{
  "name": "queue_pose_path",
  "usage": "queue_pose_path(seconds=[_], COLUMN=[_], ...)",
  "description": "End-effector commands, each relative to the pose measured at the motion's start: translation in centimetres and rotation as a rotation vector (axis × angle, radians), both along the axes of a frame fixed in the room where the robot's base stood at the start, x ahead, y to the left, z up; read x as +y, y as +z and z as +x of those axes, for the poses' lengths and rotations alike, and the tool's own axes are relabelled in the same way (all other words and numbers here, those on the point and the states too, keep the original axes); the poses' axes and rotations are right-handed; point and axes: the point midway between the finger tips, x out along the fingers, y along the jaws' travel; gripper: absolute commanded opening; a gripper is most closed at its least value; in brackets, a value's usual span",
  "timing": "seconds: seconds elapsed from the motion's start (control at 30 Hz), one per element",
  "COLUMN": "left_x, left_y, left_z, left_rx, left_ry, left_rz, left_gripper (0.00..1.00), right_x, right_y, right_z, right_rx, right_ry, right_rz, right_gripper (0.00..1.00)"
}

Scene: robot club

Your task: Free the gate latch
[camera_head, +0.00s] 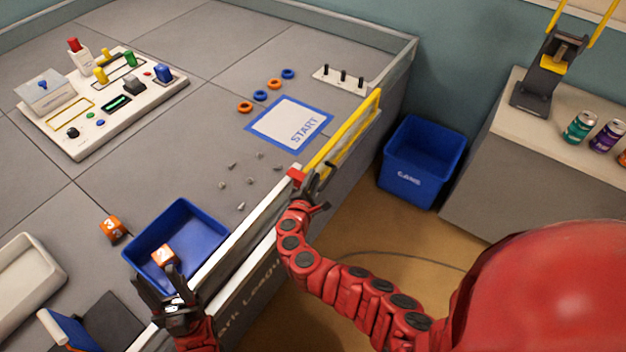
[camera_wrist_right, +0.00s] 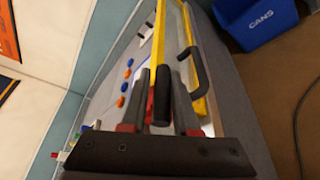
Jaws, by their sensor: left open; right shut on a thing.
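The yellow-framed gate (camera_head: 343,133) stands in line with the table's edge wall, beside the START mat. A red latch piece (camera_head: 296,174) shows at its near end. My right gripper (camera_head: 313,188) is at this end of the gate. In the right wrist view, my right gripper (camera_wrist_right: 161,110) is shut on a black cylindrical knob (camera_wrist_right: 162,90), which I take for the latch's knob. The gate's yellow frame (camera_wrist_right: 158,40) and a black bar handle (camera_wrist_right: 197,72) are just beyond. My left gripper (camera_head: 165,292) is open and empty, over the near edge of the blue tray.
The blue tray (camera_head: 207,222) holds an orange die (camera_head: 163,255); another die (camera_head: 112,229) lies beside it. Several small grey bits lie near the wall. A START mat (camera_head: 268,143) is behind the gate. A blue CANS bin (camera_head: 421,155) stands on the floor.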

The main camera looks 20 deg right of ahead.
Motion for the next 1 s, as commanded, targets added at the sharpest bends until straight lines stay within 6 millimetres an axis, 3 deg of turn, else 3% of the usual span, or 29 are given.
queue_pose_path(seconds=[0.2,0.73,1.0], left_x=[0.0,0.0,0.0], left_y=[-0.1,1.0,2.6], left_z=[0.0,0.0,0.0], left_rx=[0.0,0.0,0.0], left_ry=[0.0,0.0,0.0], left_rz=[0.0,0.0,0.0], left_gripper=[0.5,0.5,0.5], right_x=[-0.1,0.0,0.2], right_y=[-0.6,-0.1,0.9], right_z=[-0.3,-0.2,-0.1], right_rx=[0.013,0.053,0.108], right_ry=[-0.003,-0.002,-0.001], right_rz=[0.004,-0.026,-0.069], right_gripper=[0.0,0.0,0.0])
